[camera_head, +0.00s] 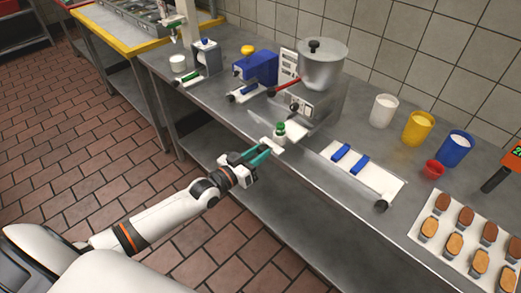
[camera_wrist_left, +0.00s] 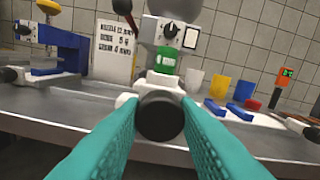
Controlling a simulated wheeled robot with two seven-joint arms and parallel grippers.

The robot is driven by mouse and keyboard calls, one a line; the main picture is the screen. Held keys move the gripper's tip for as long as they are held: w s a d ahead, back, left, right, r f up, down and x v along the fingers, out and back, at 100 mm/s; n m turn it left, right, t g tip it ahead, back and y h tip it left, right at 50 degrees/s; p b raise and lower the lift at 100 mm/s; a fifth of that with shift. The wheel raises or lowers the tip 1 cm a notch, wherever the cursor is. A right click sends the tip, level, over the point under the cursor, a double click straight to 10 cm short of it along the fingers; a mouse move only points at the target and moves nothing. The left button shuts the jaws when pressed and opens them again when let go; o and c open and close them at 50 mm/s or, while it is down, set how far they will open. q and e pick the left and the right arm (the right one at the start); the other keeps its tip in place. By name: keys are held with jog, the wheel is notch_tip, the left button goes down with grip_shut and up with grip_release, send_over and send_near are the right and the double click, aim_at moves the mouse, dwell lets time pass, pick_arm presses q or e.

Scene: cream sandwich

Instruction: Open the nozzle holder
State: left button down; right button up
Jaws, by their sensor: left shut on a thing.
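The nozzle holder is most likely the white part (camera_head: 278,144) with the green-capped piece (camera_head: 280,128) at the foot of the mixing machine, on the steel counter's front edge. In the left wrist view its black round knob (camera_wrist_left: 160,115) faces me, with the green piece (camera_wrist_left: 166,82) above and behind it. My left gripper (camera_head: 264,152) reaches it from the front, and its teal fingers are shut on the black knob, one on each side. The fingers hide the knob in the head view. My right gripper is not in view.
The machine with its grey bowl (camera_head: 322,68) stands behind. A blue press (camera_head: 260,68) is to the left. A white tray with blue bars (camera_head: 378,178) lies right, then white, yellow and blue cups (camera_head: 455,148) and a pastry tray (camera_head: 425,215). The counter's front edge (camera_head: 330,198) is close to my arm.

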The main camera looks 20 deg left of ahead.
pick_arm(q)
jog(key=c, duration=1.1)
grip_release()
jog(key=shift+c, duration=0.2)
jog(key=shift+o, duration=0.2)
jog(key=shift+s, duration=0.1)
jog(key=b+v, duration=0.1)
jog(key=v, duration=1)
jog(key=shift+s+a+b, duration=0.15)
jog(key=shift+s+b, duration=0.2)
jog(key=shift+s, duration=0.05)
